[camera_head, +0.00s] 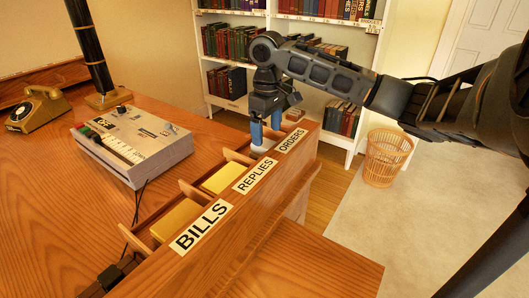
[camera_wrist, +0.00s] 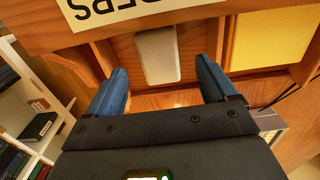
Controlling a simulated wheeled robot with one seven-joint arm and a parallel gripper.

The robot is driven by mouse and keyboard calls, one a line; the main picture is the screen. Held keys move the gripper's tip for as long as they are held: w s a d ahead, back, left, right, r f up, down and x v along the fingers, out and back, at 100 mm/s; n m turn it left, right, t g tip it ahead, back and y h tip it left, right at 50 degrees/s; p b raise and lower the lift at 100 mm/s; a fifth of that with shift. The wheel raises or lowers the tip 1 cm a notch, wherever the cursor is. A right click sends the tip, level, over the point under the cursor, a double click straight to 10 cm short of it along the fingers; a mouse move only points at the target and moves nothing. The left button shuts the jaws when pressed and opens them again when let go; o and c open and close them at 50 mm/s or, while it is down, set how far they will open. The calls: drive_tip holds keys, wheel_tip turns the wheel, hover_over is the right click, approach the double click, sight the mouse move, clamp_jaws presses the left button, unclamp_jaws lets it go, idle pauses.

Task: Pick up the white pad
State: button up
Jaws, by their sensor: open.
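The white pad (camera_head: 262,149) lies in the compartment labelled ORDERS, at the far end of the wooden sorter. It also shows in the wrist view (camera_wrist: 158,54) as a pale slab below the label. My gripper (camera_head: 265,132) is over that compartment, pointing down, with its blue fingers apart. In the wrist view my gripper (camera_wrist: 160,74) has one finger on each side of the pad, with visible gaps between. Whether the fingertips are level with the pad is hard to tell. In the head view the fingers hide part of the pad.
Yellow pads lie in the REPLIES compartment (camera_head: 221,178) and the BILLS compartment (camera_head: 175,220). Wooden dividers and the labelled front board (camera_head: 250,195) bound them. A grey machine (camera_head: 140,145) stands left on the desk, near a telephone (camera_head: 38,109). A wicker basket (camera_head: 386,158) stands on the floor.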

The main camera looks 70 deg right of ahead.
sight(266, 143)
drive_tip(key=shift+w+d+f, duration=0.1)
drive_tip(key=shift+f, duration=2.65)
drive_tip(key=shift+c, duration=0.5)
drive_tip(key=c, duration=0.9)
drive_tip(key=shift+r, duration=0.15)
drive_tip(key=shift+c, duration=0.2)
wheel_tip(266, 143, up, 18)
drive_tip(key=shift+p, duration=0.4)
drive_tip(key=o, duration=0.5)
drive_tip(key=c, duration=0.4)
